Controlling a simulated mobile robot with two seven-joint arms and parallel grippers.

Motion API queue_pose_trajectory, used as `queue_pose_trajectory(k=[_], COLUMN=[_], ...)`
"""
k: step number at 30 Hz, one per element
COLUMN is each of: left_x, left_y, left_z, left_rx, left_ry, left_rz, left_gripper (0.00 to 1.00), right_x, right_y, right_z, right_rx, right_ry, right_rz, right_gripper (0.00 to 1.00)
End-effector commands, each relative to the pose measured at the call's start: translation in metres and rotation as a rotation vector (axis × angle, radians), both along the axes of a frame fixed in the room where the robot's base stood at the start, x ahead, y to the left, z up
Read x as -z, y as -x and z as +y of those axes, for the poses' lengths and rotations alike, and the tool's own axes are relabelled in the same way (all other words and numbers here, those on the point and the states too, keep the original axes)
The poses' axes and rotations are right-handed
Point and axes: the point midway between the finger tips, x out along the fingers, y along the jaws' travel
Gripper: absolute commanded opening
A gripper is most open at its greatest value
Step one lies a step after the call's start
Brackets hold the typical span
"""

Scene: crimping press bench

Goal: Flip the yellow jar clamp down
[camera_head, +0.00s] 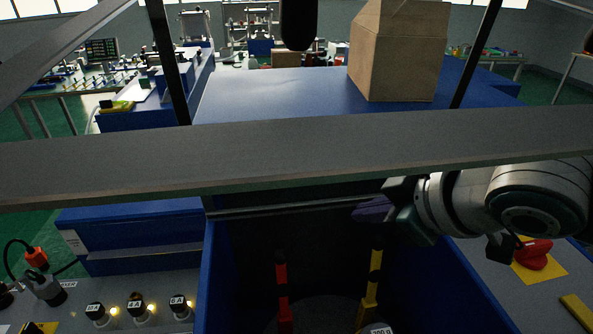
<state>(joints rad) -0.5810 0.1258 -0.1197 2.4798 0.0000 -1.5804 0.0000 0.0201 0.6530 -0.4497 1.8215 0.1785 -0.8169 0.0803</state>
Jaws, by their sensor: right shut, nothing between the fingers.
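My right gripper (376,209) comes in from the right, just under the grey crossbar. It is shut and empty, pointing left, above the yellow piece in the picture and apart from it. My left gripper is not in view.
A wide grey crossbar (290,159) spans the view in front of the bay. A cardboard box (395,60) sits on the blue surface behind. A red rotary switch (534,254) is at the right.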

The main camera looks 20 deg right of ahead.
Motion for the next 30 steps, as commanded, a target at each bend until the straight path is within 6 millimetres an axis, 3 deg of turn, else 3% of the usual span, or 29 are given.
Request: queue_pose_trajectory(k=[8, 16, 30], left_x=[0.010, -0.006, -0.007], left_y=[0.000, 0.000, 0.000], left_z=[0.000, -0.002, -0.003], left_rx=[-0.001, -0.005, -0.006], left_ry=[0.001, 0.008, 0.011], left_rz=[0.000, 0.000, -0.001], left_gripper=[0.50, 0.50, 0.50], right_x=[0.036, 0.046, 0.049], right_y=[-0.036, -0.008, -0.004], right_z=[0.004, -0.015, -0.018], right_rx=[0.000, 0.000, -0.001], right_ry=[-0.001, 0.000, -0.001], right_rz=[-0.001, 0.002, 0.001], right_gripper=[0.00, 0.00, 0.00])
